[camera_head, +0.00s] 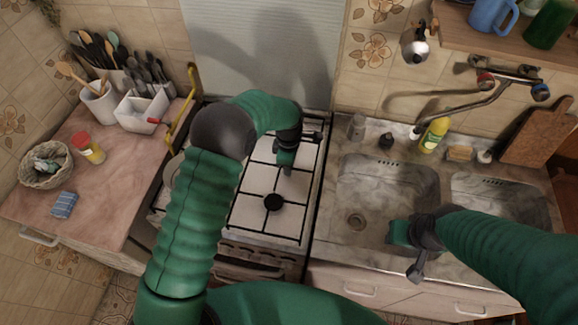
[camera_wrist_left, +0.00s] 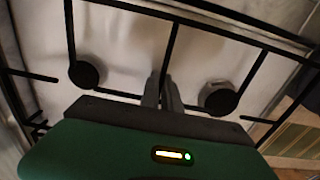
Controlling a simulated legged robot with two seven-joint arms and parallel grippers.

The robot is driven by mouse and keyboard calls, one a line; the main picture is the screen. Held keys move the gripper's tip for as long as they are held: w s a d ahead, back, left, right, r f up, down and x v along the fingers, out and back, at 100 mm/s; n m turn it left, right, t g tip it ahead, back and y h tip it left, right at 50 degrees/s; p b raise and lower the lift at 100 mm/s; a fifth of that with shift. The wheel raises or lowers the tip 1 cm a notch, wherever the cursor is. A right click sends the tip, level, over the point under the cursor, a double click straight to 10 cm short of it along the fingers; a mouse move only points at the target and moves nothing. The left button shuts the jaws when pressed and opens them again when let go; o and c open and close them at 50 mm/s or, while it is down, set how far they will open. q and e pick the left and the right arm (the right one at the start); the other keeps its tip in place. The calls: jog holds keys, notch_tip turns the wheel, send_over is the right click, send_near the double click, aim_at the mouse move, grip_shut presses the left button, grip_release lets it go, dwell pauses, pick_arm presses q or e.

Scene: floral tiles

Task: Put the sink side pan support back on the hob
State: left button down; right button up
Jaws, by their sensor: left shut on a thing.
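The hob (camera_head: 246,218) is a white cooker top left of the sink. The sink side pan support (camera_head: 303,199) is a black wire grid over its right part. My left gripper (camera_head: 287,168) reaches over the hob and is shut on a bar of this support. In the left wrist view the fingertips (camera_wrist_left: 164,92) close on a black bar (camera_wrist_left: 168,55), between two dark round burners (camera_wrist_left: 87,75). Whether the support rests fully on the hob or sits slightly above it, I cannot tell. My right gripper (camera_head: 416,268) hangs over the front of the sink, away from the hob; its finger opening is unclear.
The sink (camera_head: 373,200) with its steel tap (camera_head: 470,108) is on the right. A yellow bottle (camera_head: 433,135) stands behind it. The pink counter (camera_head: 104,178) on the left holds utensil pots and a basket (camera_head: 45,165).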

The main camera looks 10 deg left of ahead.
pick_arm(q)
jog(key=shift+a+f, duration=0.15)
jog(key=shift+f, duration=0.1)
jog(key=c, duration=1.5)
grip_release()
notch_tip(320, 180, up, 17)
jog(key=b, duration=0.1)
jog(key=s+a+f+m+t, duration=0.1)
jog(key=s+a+f+m, duration=0.1)
jog(key=s+m, duration=0.4)
jog(key=s+a+f+m, duration=0.2)
jog(key=s+a+m, duration=0.1)
jog(key=s+m, duration=0.3)
jog(key=s+a+f+m+t, duration=0.1)
jog(key=s+a+f+m, duration=0.1)
jog(key=s+m, duration=0.4)
jog(key=s, duration=0.3)
jog(key=shift+s+a+t, duration=0.2)
jog(key=shift+a+t, duration=0.05)
jog(key=shift+t, duration=0.05)
